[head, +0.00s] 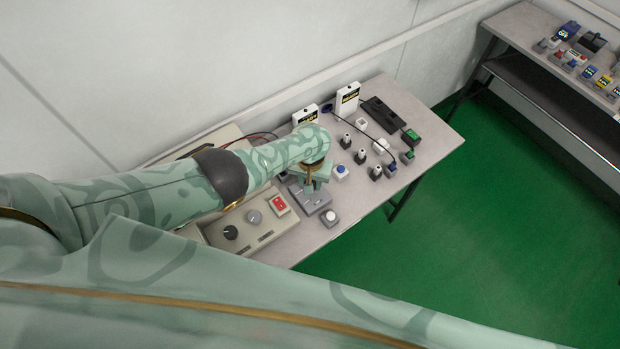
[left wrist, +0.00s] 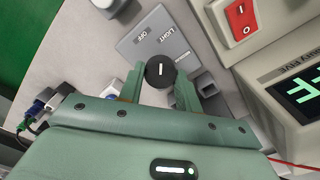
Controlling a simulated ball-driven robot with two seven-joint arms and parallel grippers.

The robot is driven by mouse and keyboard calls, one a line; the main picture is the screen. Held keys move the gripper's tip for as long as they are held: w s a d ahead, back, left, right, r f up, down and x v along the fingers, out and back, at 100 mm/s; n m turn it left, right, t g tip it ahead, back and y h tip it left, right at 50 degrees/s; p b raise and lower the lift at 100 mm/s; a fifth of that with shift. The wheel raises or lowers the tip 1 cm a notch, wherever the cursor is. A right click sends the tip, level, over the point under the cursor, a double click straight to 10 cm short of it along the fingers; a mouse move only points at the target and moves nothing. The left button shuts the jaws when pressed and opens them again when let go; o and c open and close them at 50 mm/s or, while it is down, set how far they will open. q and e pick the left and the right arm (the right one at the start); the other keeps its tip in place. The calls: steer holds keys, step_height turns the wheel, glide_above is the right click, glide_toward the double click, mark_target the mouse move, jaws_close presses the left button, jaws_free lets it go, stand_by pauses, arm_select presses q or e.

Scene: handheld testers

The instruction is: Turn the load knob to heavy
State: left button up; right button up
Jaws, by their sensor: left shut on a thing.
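The load knob (left wrist: 160,72) is round and black with a white pointer line. It sits on a grey plate (left wrist: 140,48) that reads OFF and LIGHT; another mark at its right side is too small to read. The pointer points up in the left wrist view, roughly toward LIGHT. My left gripper (left wrist: 160,84) has one finger on each side of the knob and is shut on it. In the head view my left gripper (head: 311,184) is over the grey unit (head: 318,206) and hides the knob. My right gripper is not in view.
A beige console with a red rocker switch (head: 279,205) and dials (head: 231,232) stands left of the unit. A white-topped button (head: 329,217) is close in front. Several small testers and white display boxes (head: 347,98) stand behind and right. Green floor lies beyond the table edge.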

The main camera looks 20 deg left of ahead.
arm_select(q)
steer(key=m, duration=0.4)
steer(key=shift+d+m, duration=0.1)
steer(key=shift+m, duration=0.2)
steer(key=m, duration=0.3)
steer(key=shift+m, duration=0.4)
steer(key=m, duration=0.7)
steer(key=shift+d, duration=0.15)
steer(key=m, duration=0.6)
steer(key=shift+r+m, duration=0.1)
steer(key=shift+m, duration=0.2)
steer(key=m, duration=0.5)
steer(key=shift+s+m, duration=0.15)
steer(key=shift+m, duration=0.15)
steer(key=o, duration=1)
steer(key=shift+s, duration=0.1)
